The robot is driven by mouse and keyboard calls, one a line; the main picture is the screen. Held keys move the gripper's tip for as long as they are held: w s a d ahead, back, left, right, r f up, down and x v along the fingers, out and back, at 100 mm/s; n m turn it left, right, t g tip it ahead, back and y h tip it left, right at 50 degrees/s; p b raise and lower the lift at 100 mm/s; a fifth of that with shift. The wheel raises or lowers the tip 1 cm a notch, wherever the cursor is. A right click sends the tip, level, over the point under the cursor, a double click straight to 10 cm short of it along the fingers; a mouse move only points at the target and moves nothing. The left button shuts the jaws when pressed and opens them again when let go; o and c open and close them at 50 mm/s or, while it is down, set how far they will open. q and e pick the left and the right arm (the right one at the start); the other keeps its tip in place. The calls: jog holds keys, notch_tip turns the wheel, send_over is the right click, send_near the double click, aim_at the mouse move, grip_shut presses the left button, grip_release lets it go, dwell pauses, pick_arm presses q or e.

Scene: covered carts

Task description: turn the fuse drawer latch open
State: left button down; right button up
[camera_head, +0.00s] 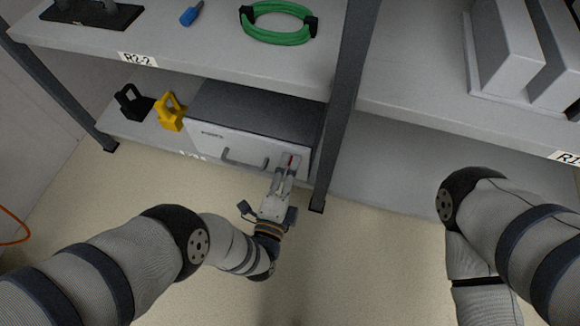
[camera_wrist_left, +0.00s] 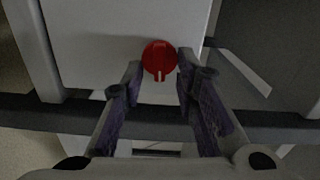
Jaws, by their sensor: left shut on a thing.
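The fuse drawer is a grey box with a white front (camera_head: 213,138) and a bar handle, on the lower shelf. Its latch, a small red knob (camera_head: 291,160), is at the right end of the front. In the left wrist view the red latch knob (camera_wrist_left: 160,56) is round, with a pale mark at its lower edge pointing straight down. My left gripper (camera_head: 287,170) is at the latch, its fingers on both sides of the knob and shut on it. The fingertips also show in the left wrist view (camera_wrist_left: 160,68). My right gripper is out of view.
A dark shelf post (camera_head: 345,100) stands just right of the drawer. A yellow padlock (camera_head: 171,112) and a black padlock (camera_head: 133,103) sit left of it. The upper shelf (camera_head: 205,60) overhangs, carrying a green cable coil (camera_head: 278,38). The floor in front is clear.

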pick_arm(q)
jog(key=shift+a, duration=0.15)
jog(key=c, duration=1.4)
grip_release()
jog(key=shift+o, duration=0.2)
jog(key=v, duration=1.2)
